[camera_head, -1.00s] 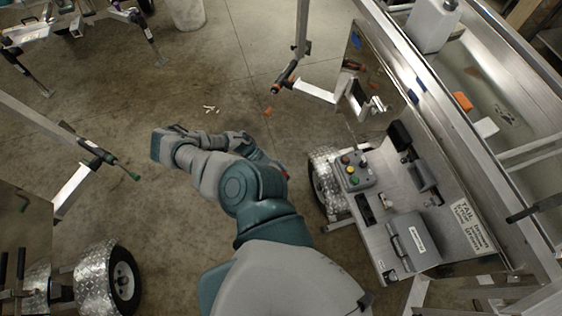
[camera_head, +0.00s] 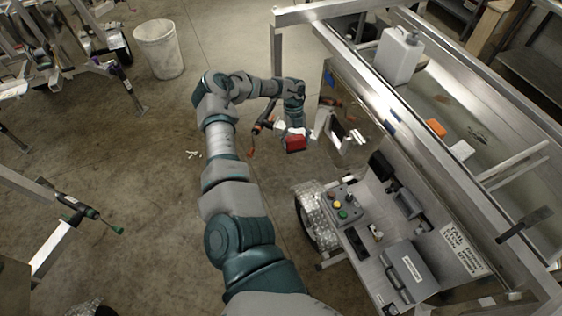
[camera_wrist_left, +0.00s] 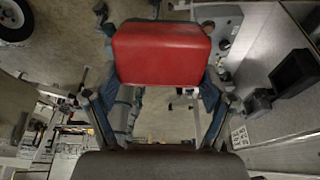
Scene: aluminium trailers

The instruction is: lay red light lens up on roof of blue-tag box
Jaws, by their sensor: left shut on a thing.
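The red light (camera_head: 296,142) is a red block with a pale edge, held at the end of my left arm beside the trailer. My left gripper (camera_head: 292,129) is shut on it. In the left wrist view the red light (camera_wrist_left: 161,54) sits between the two fingers of my left gripper (camera_wrist_left: 160,78), its smooth red face toward the camera. I cannot tell for sure which box has the blue tag. A grey lidded box (camera_head: 408,272) with a pale label lies on the trailer deck. Small blue patches show on the trailer side (camera_head: 391,127). My right gripper is not in view.
A control box (camera_head: 343,204) with coloured buttons and dark fittings (camera_head: 405,200) stand on the trailer deck. A white jug (camera_head: 398,55) and an orange block (camera_head: 436,128) are in the trailer bed. A bucket (camera_head: 158,48) stands on open floor.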

